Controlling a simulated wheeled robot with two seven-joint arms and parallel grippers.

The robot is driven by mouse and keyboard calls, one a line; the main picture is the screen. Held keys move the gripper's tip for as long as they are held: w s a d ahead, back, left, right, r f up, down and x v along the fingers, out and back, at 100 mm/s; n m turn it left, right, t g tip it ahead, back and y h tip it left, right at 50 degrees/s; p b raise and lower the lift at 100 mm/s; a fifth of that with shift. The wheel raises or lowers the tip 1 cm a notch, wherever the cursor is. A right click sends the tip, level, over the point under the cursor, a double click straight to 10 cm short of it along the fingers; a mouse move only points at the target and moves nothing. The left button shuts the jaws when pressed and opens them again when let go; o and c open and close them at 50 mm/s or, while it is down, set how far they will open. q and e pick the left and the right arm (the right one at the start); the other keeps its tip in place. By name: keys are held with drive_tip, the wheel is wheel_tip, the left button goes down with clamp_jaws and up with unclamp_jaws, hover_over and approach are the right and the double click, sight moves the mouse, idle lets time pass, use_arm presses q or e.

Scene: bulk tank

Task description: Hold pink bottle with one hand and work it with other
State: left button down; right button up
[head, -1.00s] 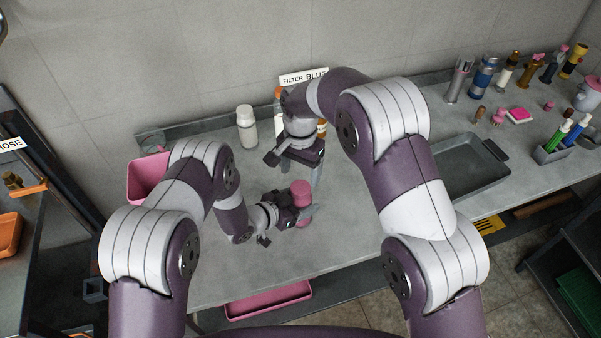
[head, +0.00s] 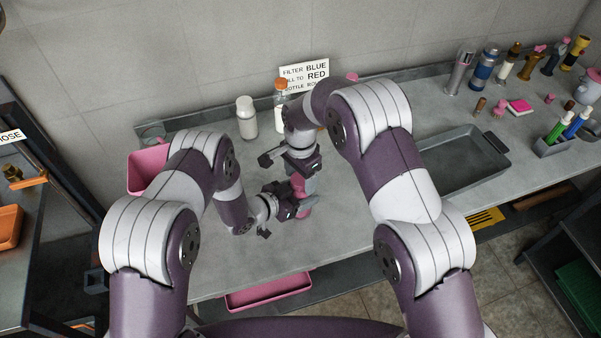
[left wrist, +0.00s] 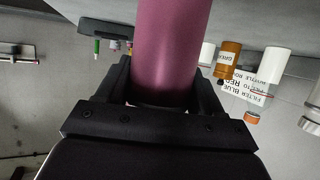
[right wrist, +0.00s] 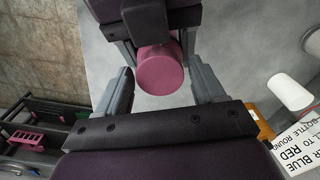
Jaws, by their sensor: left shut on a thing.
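The pink bottle (head: 301,186) stands above the grey bench, partly hidden by my grippers. My left gripper (head: 302,207) is shut on it low down; in the left wrist view the bottle (left wrist: 170,45) rises between the fingers. My right gripper (head: 303,178) is close above, by the bottle's top. In the right wrist view its fingers (right wrist: 163,88) are spread wide and empty, with the bottle's round pink top (right wrist: 159,70) between and just beyond them. I cannot tell from the head view whether the right fingers touch it.
A white bottle (head: 246,118) and an orange-capped bottle (head: 281,100) stand behind my grippers, before a sign (head: 305,74). An empty grey tray (head: 462,162) lies to the right. A pink bin (head: 146,171) is at the left. The front bench is clear.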

drive_tip(key=c, duration=0.8)
drive_tip(key=n, duration=0.6)
drive_tip(key=shift+n, duration=0.4)
drive_tip(key=o, duration=1.1)
drive_tip(key=shift+o, duration=0.2)
drive_tip(key=shift+r, duration=0.1)
